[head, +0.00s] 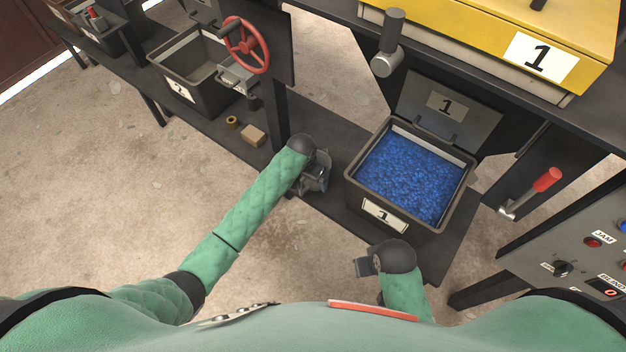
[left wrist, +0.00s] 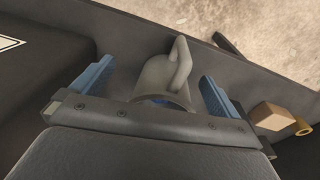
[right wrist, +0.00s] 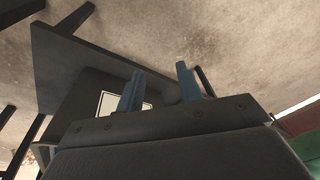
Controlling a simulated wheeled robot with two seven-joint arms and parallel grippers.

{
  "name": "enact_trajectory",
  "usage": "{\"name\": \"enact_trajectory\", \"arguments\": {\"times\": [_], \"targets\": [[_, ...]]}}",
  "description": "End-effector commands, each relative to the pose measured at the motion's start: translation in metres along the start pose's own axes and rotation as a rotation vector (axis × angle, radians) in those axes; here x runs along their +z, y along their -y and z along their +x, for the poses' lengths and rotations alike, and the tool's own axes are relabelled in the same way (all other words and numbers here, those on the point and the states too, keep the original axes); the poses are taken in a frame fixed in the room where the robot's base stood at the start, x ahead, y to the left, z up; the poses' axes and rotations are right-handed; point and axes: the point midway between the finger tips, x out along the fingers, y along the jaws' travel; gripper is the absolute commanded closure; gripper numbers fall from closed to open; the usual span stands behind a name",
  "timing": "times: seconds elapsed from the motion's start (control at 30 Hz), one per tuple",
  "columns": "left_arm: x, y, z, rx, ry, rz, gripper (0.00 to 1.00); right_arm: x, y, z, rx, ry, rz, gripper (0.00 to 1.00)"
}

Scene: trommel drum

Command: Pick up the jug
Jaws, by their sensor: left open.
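The jug (left wrist: 163,78) is grey with a loop handle. In the left wrist view it stands on the dark shelf between the two blue fingers of my left gripper (left wrist: 157,72). The fingers are open, one on each side, with gaps to the jug. A little blue shows inside its mouth. In the head view my left gripper (head: 314,180) is low over the shelf and largely hides the jug. My right gripper (head: 364,266) is beside the front of the blue-filled bin. Its fingers (right wrist: 159,69) stand apart with nothing between them in the right wrist view.
Bin 1 (head: 349,181), full of blue pieces, stands right of my left gripper. A wooden block (head: 253,135) and a small ring (head: 232,122) lie on the shelf to the left. Bin 2 (head: 196,103) and a red wheel (head: 246,45) are farther left. A red-handled lever (head: 547,180) is at right.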

Motion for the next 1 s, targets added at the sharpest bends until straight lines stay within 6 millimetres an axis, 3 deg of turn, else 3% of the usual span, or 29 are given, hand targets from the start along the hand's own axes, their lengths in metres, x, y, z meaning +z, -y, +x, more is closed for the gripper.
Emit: {"name": "enact_trajectory", "arguments": {"times": [0.03,0.2,0.43,0.57,1.0], "targets": [[-0.015,0.002,-0.009,-0.011,0.006,0.023,0.00,0.002,0.002,-0.012,-0.004,-0.006,0.000,0.64],[-0.041,0.003,-0.041,-0.034,0.044,0.074,0.00,0.006,0.006,-0.053,-0.012,-0.008,0.000,0.64],[-0.062,0.014,-0.049,-0.058,0.079,0.090,0.00,0.009,0.011,-0.061,-0.022,0.000,0.000,0.64],[-0.065,0.017,-0.045,-0.062,0.086,0.091,0.00,0.009,0.011,-0.062,-0.022,0.003,0.000,0.64],[-0.060,0.018,-0.003,-0.062,0.087,0.090,0.00,0.013,0.003,-0.079,-0.003,0.035,0.012,0.64]]}}
